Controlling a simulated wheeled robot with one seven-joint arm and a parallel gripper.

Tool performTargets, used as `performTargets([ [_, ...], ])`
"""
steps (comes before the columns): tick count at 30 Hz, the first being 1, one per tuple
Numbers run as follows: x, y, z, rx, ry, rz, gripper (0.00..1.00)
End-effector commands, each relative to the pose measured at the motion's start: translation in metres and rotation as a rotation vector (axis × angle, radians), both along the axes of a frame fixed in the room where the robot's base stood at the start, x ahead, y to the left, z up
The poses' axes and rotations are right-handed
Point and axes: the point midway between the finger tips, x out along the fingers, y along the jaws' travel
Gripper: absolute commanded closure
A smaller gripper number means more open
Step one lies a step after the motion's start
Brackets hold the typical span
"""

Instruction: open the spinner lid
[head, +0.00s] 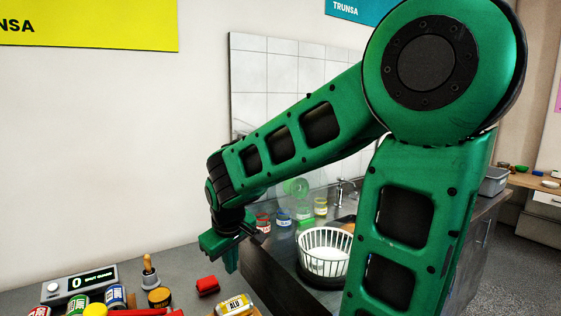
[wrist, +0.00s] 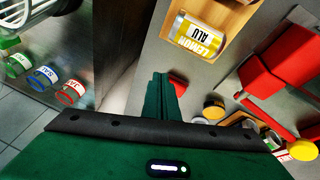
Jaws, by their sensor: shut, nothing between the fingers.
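My gripper (head: 231,260) hangs at the end of my green arm, above the counter and left of the sink area. In the wrist view its green fingers (wrist: 161,90) are together with nothing between them. A round white slatted basket (head: 323,262), which may be the spinner, stands to the right of my gripper and apart from it; part of it shows at the wrist view's upper left corner (wrist: 12,28). I cannot make out a lid on the basket for certain. A green see-through round shape (head: 296,188) shows behind it, partly hidden by my arm.
Several small labelled jars (head: 263,222) stand behind the basket. A red block (head: 207,286) and a yellow-labelled can (head: 234,305) lie near my gripper. A scale (head: 79,284), a wooden-handled tool (head: 149,272) and more cans crowd the lower left. My arm hides the basket's right surroundings.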

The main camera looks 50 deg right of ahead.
Motion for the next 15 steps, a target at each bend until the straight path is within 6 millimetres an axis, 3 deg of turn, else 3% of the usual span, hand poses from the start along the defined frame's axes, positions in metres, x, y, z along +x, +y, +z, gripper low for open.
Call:
performTargets([
  [3,0.034,-0.045,-0.003,-0.150,0.057,0.018,1.00],
  [8,0.060,-0.113,0.006,-0.383,0.171,0.017,1.00],
  [12,0.075,-0.162,0.032,-0.604,0.290,0.013,1.00],
  [15,0.083,-0.185,0.062,-0.768,0.384,0.005,1.00],
])
